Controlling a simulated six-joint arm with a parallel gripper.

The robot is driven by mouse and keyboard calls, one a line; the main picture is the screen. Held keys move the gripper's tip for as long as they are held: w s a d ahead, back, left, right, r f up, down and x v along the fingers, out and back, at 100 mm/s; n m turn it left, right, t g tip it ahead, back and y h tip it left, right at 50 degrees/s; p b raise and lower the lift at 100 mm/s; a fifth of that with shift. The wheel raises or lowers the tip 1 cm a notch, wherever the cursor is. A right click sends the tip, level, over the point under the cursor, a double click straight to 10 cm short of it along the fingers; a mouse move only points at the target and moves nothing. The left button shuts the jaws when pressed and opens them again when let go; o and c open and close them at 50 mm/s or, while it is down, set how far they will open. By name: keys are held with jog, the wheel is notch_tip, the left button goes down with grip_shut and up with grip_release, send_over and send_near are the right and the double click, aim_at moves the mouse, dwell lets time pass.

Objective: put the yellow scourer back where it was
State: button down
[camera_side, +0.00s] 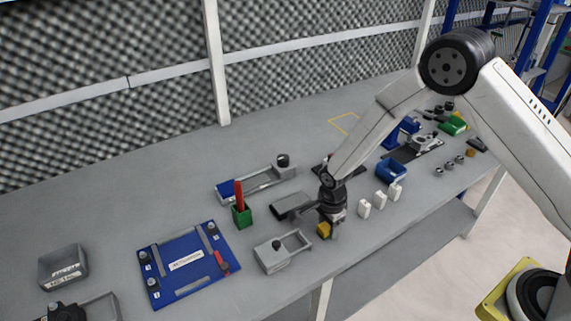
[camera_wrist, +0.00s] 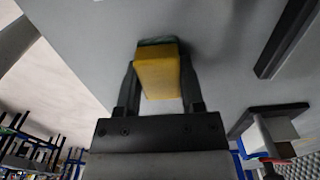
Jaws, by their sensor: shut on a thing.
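The yellow scourer (camera_wrist: 160,76) is a small yellow block with a dark green layer at its far end. My gripper (camera_wrist: 160,90) is shut on it, with one dark finger on each side. In the side view the scourer (camera_side: 323,229) shows below my gripper (camera_side: 328,222), close over the front part of the grey table. I cannot tell whether it touches the table. A yellow outlined area (camera_side: 344,122) is marked at the back of the table, partly behind my arm.
White blocks (camera_side: 379,200) stand just right of my gripper, near a blue bin (camera_side: 391,170). A grey fixture (camera_side: 283,250) lies to the left, with a green holder (camera_side: 241,215) and a blue board (camera_side: 188,262) beyond. The table's front edge is close.

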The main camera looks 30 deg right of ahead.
jog(key=shift+c, duration=1)
grip_release()
jog(key=shift+r, duration=0.15)
notch_tip(320, 180, up, 12)
dwell(0.3)
jog(key=s+d+r+n+t, duration=0.1)
jog(key=s+d+r+n, duration=0.2)
jog(key=s+n, duration=0.4)
jog(key=s+d+r+n+t, duration=0.1)
jog(key=s+d+r+n, duration=0.2)
jog(key=s+d+n, duration=0.2)
jog(key=shift+s+d+r+n+t, duration=0.25)
jog(key=shift+s+n, duration=1.2)
jog(key=shift+n, duration=1.55)
